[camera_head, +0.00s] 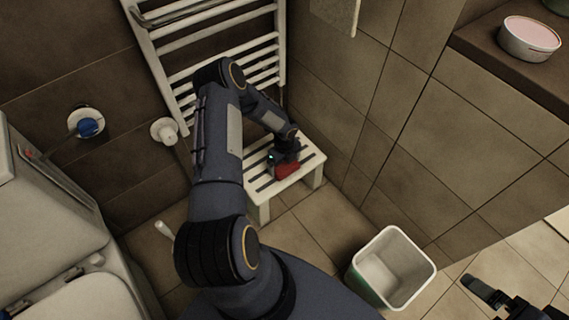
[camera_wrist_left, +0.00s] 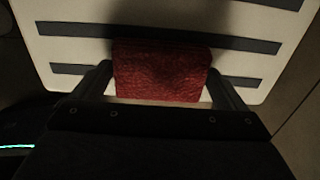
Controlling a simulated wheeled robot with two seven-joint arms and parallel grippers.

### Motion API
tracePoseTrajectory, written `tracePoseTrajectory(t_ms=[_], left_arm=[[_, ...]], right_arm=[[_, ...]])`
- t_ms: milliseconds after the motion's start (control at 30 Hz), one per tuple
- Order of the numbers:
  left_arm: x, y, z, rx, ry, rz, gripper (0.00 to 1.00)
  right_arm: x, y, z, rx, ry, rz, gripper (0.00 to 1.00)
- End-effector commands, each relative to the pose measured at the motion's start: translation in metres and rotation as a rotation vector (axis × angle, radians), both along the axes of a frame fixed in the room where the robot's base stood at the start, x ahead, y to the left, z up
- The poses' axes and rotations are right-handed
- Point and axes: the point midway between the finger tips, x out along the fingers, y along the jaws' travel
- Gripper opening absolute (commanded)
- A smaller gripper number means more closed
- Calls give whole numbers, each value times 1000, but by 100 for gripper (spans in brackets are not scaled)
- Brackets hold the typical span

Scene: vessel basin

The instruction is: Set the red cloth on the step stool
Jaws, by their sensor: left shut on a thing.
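The red cloth (camera_head: 287,171) is a small folded bundle over the white slatted step stool (camera_head: 312,160). My left gripper (camera_head: 283,162) is shut on it from above. In the left wrist view the cloth (camera_wrist_left: 160,72) sits between the two dark fingers, with the stool top (camera_wrist_left: 75,22) and its dark slots behind it. The cloth is at or just above the stool top; I cannot tell whether it touches. Part of my right gripper (camera_head: 490,295) shows at the lower right, far from the stool; its jaws are not clear.
A white towel radiator (camera_head: 178,52) stands against the wall behind the stool. An open bin (camera_head: 392,268) stands on the floor to the right. A shelf at the upper right holds a round dish (camera_head: 529,40). A white fixture (camera_head: 75,292) fills the lower left.

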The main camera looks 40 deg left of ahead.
Motion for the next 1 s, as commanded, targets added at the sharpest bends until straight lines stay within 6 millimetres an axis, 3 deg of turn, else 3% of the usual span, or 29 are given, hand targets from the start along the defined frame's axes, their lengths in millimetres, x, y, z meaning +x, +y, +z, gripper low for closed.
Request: tracePoseTrajectory(t_ms=[233, 267, 300, 567, 667, 1000], left_arm=[[0, 0, -4, 0, -1, 0, 69], [0, 0, -2, 0, -1, 1, 97], [0, 0, -2, 0, -1, 0, 100], [0, 0, 2, 0, -1, 1, 100], [1, 1, 13, 1, -2, 1, 100], [1, 1, 86, 1, -3, 0, 100]], right_arm=[[0, 0, -5, 0, 0, 0, 100], [0, 0, -3, 0, 0, 0, 100], [0, 0, -2, 0, 0, 0, 100], [0, 0, 2, 0, 0, 0, 100], [0, 0, 6, 0, 0, 0, 100], [0, 0, 29, 0, 0, 0, 100]])
